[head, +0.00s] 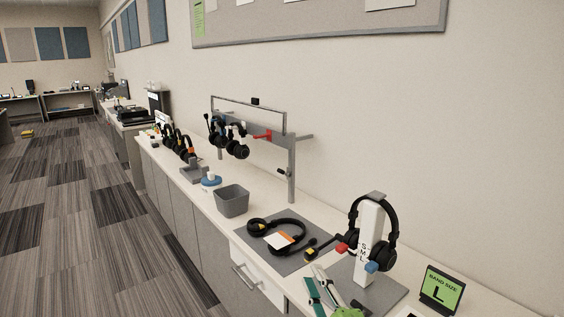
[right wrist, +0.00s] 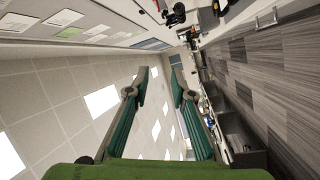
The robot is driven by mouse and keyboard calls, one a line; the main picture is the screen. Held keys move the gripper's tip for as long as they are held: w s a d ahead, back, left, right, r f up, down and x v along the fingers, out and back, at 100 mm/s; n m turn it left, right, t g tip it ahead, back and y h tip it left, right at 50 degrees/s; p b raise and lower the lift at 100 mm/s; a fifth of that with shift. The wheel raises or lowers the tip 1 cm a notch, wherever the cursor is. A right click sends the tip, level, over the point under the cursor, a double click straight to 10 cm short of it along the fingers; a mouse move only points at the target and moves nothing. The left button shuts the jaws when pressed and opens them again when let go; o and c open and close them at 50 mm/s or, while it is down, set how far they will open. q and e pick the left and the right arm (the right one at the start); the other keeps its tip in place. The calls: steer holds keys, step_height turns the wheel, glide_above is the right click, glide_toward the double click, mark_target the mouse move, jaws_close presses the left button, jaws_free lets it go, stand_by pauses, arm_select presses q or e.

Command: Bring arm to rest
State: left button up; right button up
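My right gripper (head: 319,278) shows at the bottom of the head view, its green body cut off by the lower edge. Its teal-padded fingers point up and away, in front of the headset stand. In the right wrist view the gripper (right wrist: 159,75) has its two fingers apart with nothing between them, so it is open and empty. The wrist camera looks sideways along the room. My left gripper is in neither view.
A black headset (head: 387,222) hangs on a white stand marked with size letters. Another headset (head: 257,226) and a card lie on a grey mat. A grey bin (head: 231,200), a rack of headsets (head: 291,175) and a green band size sign (head: 441,291) share the counter.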

steer(key=s+d+f+m+g+h, duration=0.65)
steer(key=s+d+f+m, duration=0.55)
steer(key=f, duration=0.4)
steer(key=s+f+m+g, duration=0.1)
steer(key=s+f+g, duration=0.2)
steer(key=s, duration=0.5)
steer(key=s+f+m+g+y, duration=0.1)
steer(key=s+f+g, duration=0.15)
steer(key=s, duration=0.45)
steer(key=s+f+m+g, duration=0.1)
steer(key=s+f+g, duration=0.15)
steer(key=s, duration=0.55)
step_height(320, 180, down, 25)
steer(key=s+g, duration=0.1)
steer(key=g, duration=0.1)
steer(key=s+d+f, duration=0.2)
steer(key=s+f, duration=0.6)
steer(key=s+d+f, duration=0.2)
steer(key=s+f, duration=0.6)
steer(key=s, duration=0.1)
steer(key=shift+s+n+g, duration=0.3)
steer(key=shift+n+g, duration=0.1)
steer(key=shift+g, duration=0.05)
